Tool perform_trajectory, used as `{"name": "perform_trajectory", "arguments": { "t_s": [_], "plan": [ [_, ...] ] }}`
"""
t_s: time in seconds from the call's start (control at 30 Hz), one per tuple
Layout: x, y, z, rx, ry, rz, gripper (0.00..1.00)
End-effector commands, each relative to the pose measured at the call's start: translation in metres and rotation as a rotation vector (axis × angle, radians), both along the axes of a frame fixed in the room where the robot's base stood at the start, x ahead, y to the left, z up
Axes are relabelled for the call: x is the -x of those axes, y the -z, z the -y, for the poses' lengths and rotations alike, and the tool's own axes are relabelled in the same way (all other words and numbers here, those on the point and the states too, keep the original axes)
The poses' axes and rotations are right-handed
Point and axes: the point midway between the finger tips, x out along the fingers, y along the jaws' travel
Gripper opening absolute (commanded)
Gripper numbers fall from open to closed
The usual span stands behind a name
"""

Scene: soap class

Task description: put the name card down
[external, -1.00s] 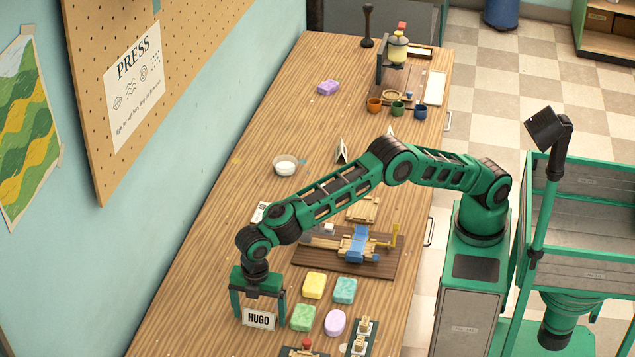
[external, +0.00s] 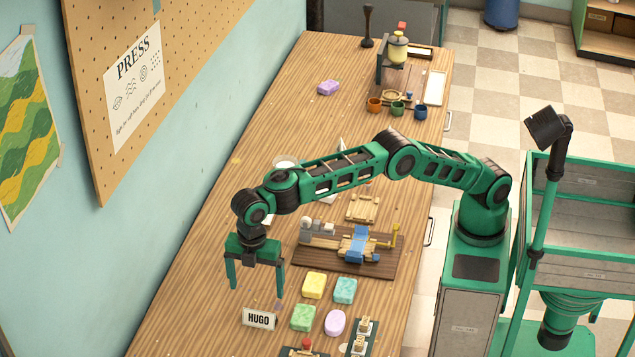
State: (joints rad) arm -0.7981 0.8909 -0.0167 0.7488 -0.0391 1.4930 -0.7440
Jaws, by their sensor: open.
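The name card (external: 259,318), white with "HUGO" in black letters, stands on the wooden table near the front, left of the green soap bar. My gripper (external: 255,293) is open and empty, with its two green fingers pointing down. It is raised above the card, and its fingers look clear of it.
Yellow (external: 314,285), teal (external: 345,290), green (external: 303,317) and lilac (external: 335,322) soap bars lie right of the card. Behind them is a dark board (external: 380,262) with a blue-and-wood device. A small rack (external: 360,338) stands at the front. The table left of the card is bare.

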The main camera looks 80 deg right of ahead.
Motion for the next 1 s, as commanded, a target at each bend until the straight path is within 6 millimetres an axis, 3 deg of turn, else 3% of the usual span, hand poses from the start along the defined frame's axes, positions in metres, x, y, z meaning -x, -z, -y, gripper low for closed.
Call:
{"name": "perform_trajectory", "arguments": {
  "t_s": [0.4,0.53,0.67,0.8,1.0],
  "plan": [
    [-0.001,-0.01,0.002,0.0,0.003,0.0,0.88],
    [-0.013,-0.021,0.027,0.002,0.061,0.005,0.88],
    [-0.033,-0.044,0.093,0.008,0.207,0.012,0.88],
    [-0.046,-0.071,0.188,0.016,0.416,0.02,0.88],
    [-0.034,-0.097,0.324,0.024,0.718,0.03,0.88]
  ]
}}
